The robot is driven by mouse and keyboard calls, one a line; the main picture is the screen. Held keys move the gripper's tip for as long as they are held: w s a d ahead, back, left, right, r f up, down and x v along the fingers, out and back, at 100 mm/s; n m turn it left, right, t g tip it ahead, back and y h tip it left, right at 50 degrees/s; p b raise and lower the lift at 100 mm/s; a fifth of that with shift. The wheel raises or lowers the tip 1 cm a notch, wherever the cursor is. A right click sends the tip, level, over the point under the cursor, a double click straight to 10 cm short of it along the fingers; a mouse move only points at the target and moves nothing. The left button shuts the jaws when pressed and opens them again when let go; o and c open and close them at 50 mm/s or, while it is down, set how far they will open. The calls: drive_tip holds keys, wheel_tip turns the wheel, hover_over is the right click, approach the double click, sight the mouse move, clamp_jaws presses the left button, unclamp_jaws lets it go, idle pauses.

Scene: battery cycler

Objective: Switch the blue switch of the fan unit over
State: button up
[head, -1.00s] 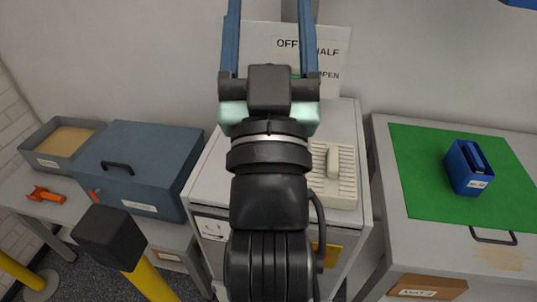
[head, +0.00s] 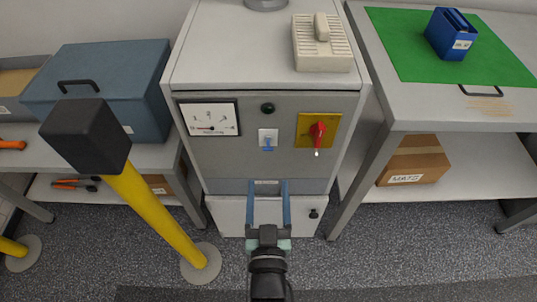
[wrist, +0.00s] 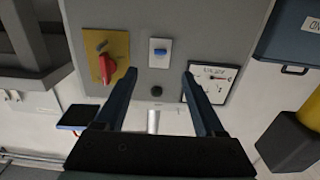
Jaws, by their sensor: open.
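The fan unit (head: 225,165) is a grey cabinet with a control panel on its front. The blue switch (head: 268,149) sits on a small white plate in the panel's middle, its blue part at the plate's lower side. It also shows in the wrist view (wrist: 161,53), where the panel appears upside down. My gripper (head: 268,187) is open and empty, its two long blue fingers apart, below the switch in the head view. In the wrist view the fingertips (wrist: 160,76) lie either side of the switch's line, seemingly apart from it.
A red rotary knob (head: 318,132) on a yellow plate is right of the switch, a dial gauge (head: 209,119) left, and a dark round button (head: 268,109) above. A yellow post (head: 150,215) with a black top stands front left. Benches flank the cabinet.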

sight(268, 146)
drive_tip(key=w+b, duration=0.1)
drive_tip(key=w, duration=0.8)
drive_tip(key=shift+w, duration=0.4)
drive_tip(key=shift+c, duration=0.3)
clamp_jaws()
